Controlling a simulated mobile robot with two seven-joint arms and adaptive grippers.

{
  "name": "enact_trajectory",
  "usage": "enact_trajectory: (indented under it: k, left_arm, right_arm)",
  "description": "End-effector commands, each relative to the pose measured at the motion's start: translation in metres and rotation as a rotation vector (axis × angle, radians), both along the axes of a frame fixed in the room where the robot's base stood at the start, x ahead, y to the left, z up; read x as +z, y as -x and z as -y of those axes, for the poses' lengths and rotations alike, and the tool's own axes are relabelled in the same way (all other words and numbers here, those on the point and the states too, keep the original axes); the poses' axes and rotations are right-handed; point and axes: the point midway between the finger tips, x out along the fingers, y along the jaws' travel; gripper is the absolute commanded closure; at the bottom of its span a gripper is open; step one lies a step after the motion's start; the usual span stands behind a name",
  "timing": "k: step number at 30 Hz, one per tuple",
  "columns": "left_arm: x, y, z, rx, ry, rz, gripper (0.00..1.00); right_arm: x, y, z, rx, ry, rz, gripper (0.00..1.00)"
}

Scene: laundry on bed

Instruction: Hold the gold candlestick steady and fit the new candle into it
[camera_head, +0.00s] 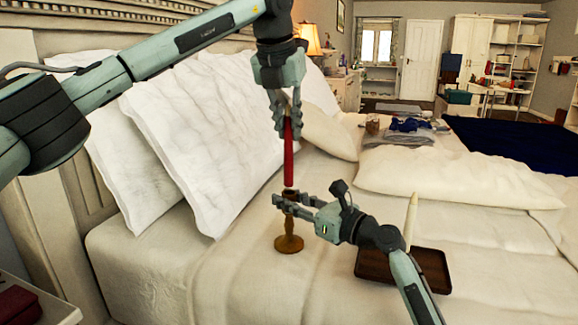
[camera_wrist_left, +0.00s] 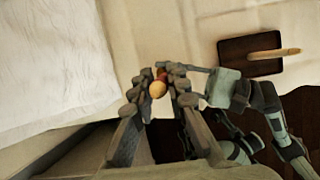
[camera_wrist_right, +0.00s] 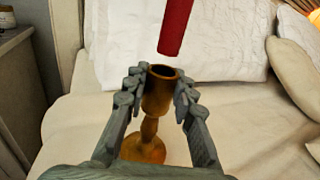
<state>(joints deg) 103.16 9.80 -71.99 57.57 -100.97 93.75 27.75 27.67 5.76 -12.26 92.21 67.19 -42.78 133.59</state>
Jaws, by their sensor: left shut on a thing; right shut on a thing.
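The gold candlestick (camera_head: 289,243) stands upright on the bed, its round base on the cover. My right gripper (camera_head: 283,201) is shut around its cup; the open, empty cup (camera_wrist_right: 162,74) shows between the fingers in the right wrist view. My left gripper (camera_head: 288,117) is shut on a red candle (camera_head: 289,160) and holds it upright above the candlestick. In the right wrist view the red candle's lower end (camera_wrist_right: 175,30) is apart from the cup rim. In the left wrist view my left gripper (camera_wrist_left: 159,88) hides most of the candle.
A dark tray (camera_head: 435,272) lies on the bed to the right, with a cream candle (camera_head: 411,215) at it. White pillows (camera_head: 215,130) lean at the headboard behind. Folded clothes (camera_head: 400,138) lie farther back. Cover around the candlestick's base is clear.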

Motion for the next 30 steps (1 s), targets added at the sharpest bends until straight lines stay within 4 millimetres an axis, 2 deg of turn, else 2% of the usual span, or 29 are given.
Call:
enact_trajectory:
  k: [8,13,25,26,30]
  left_arm:
    - [-0.026,0.0,0.0,-0.003,0.001,0.0,1.0]
    - [-0.051,0.001,0.0,-0.004,0.0,-0.001,1.0]
    - [-0.057,0.0,0.001,-0.004,0.002,0.001,1.0]
    - [-0.056,0.0,0.001,-0.004,0.002,0.001,0.82]
    - [-0.056,0.0,0.001,-0.004,0.002,0.001,0.65]
  right_arm:
    - [0.0,0.0,0.0,0.0,0.001,-0.001,1.0]
    - [0.0,0.0,0.0,0.0,0.001,-0.001,1.0]
    - [0.0,0.0,0.0,0.0,0.001,-0.001,1.0]
    - [0.0,0.0,0.0,0.0,0.001,-0.001,1.0]
    - [0.0,0.0,0.0,0.0,0.001,-0.001,1.0]
